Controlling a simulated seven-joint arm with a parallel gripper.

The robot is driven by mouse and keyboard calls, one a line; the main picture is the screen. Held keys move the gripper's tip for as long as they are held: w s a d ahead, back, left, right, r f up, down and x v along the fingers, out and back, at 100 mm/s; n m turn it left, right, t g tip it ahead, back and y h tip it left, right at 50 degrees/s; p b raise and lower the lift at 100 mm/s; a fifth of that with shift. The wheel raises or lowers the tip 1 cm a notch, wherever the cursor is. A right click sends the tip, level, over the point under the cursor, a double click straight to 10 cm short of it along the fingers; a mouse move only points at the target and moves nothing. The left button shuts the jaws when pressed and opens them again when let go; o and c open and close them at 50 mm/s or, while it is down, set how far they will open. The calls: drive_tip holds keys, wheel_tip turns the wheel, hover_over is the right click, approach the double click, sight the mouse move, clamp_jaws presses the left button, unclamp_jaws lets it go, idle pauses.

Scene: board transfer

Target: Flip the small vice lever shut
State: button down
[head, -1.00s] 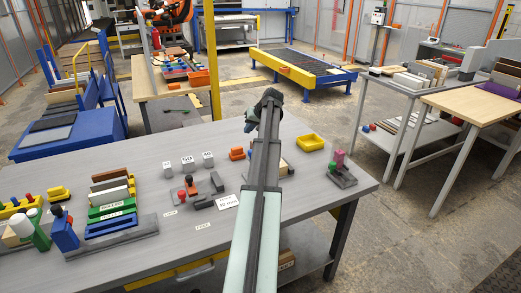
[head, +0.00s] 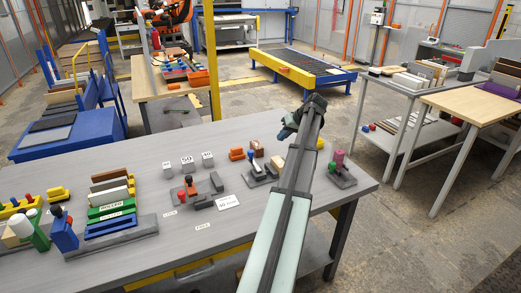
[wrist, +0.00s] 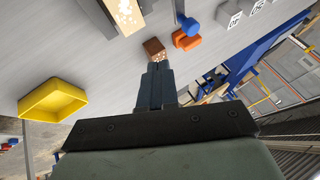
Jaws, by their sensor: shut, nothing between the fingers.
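My gripper (head: 284,134) is shut and empty, held above the back right part of the grey table. In the wrist view its closed fingertips (wrist: 156,68) point toward a small brown block (wrist: 153,48), apparently with nothing between them. A grey fixture (head: 262,180) with small upright parts stands just left of my arm in the head view. A pale speckled block (wrist: 126,14) shows at the top of the wrist view. Another grey fixture (head: 342,182) with a pink upright part stands right of my arm. I cannot tell which fixture is the small vice, or make out its lever.
A yellow bin (wrist: 52,100) lies left of my fingers in the wrist view; my arm mostly hides it in the head view. An orange block (wrist: 186,40) and a blue cylinder (wrist: 190,26) are nearby. White marked cubes (head: 187,162) stand farther left.

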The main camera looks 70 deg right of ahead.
drive_tip(key=shift+f, duration=0.1)
hover_over(254, 161)
drive_tip(key=s+d, duration=0.3)
drive_tip(key=f, duration=0.8)
drive_tip(key=shift+a, duration=0.2)
drive_tip(key=shift+w+a+r, duration=0.1)
drive_tip(key=shift+w+a, duration=0.15)
drive_tip(key=shift+w, duration=0.2)
